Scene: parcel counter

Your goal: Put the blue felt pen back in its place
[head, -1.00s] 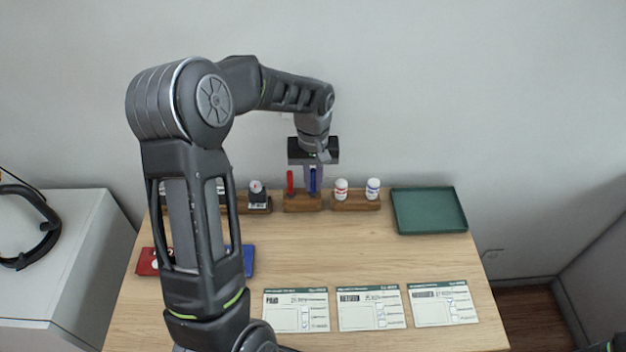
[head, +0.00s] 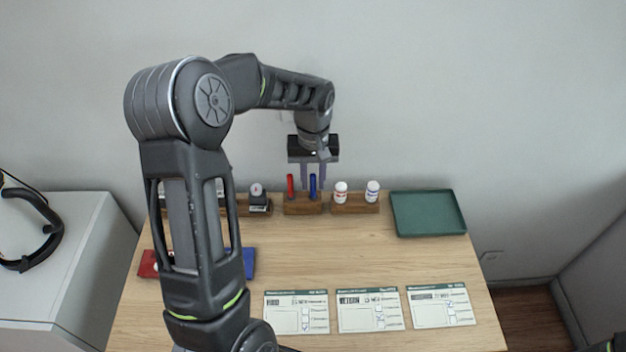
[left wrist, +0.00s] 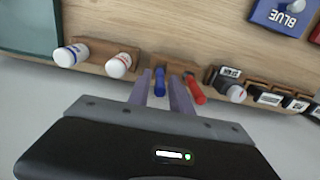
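The blue felt pen (head: 313,186) stands upright in a wooden pen block (head: 303,206), to the right of a red pen (head: 290,186). The left wrist view also shows the blue pen (left wrist: 159,82) and the red pen (left wrist: 194,90) in the block. My left gripper (head: 313,184) is above the block with its fingers spread, one on each side of the blue pen and apart from it. In the left wrist view, gaps show between the fingers (left wrist: 160,85) and the pen.
Two small bottles (head: 340,193) stand in a wooden block on the right, and stamps (head: 257,194) in a holder on the left. A green tray (head: 428,232) lies at the back right. Three printed forms (head: 297,321) lie at the front. The middle of the table is clear.

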